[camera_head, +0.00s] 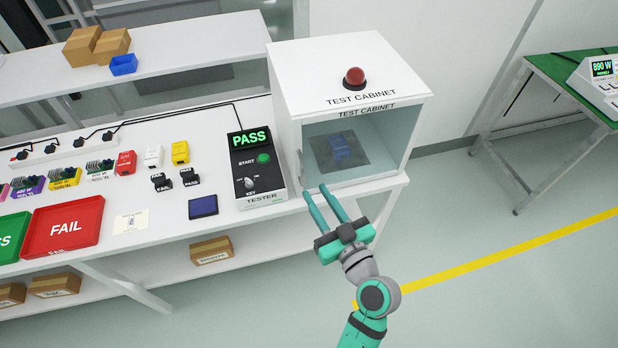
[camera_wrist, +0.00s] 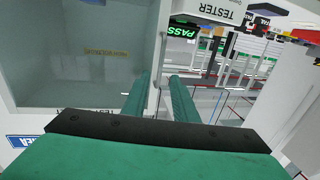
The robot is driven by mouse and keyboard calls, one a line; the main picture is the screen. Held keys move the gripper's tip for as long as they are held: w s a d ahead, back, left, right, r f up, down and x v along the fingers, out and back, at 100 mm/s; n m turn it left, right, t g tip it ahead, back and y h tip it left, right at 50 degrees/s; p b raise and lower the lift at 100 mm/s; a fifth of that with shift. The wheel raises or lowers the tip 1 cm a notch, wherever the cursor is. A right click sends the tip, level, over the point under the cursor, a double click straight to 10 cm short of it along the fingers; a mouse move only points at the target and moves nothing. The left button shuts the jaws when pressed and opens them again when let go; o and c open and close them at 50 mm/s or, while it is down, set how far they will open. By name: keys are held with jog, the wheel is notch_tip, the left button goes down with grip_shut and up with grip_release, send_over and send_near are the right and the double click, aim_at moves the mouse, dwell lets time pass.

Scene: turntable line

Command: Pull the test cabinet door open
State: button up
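The white test cabinet (camera_head: 292,100) stands at the right end of the bench, a red dome on top. Its clear door (camera_head: 385,150) appears closed across the front. A thin upright handle (camera_head: 301,168) is at the door's left edge; in the wrist view the handle (camera_wrist: 162,55) runs down towards the gap between my fingertips. My gripper (camera_head: 317,190) is open and empty, its two green fingers apart, just in front of the handle's lower end. The wrist view shows my gripper (camera_wrist: 158,77) with space between the fingers; contact with the handle cannot be told.
The tester (camera_head: 258,170), showing PASS, stands close to the cabinet's left. A blue square (camera_head: 203,206), a red FAIL tray (camera_head: 62,226) and small coloured parts lie further left. A green table (camera_head: 570,85) is at right. Floor before the cabinet is clear.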

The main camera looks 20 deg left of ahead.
aim_at(303, 174)
jog(key=x, duration=0.7)
grip_shut()
jog(key=shift+w+d, duration=0.15)
dwell(1.2)
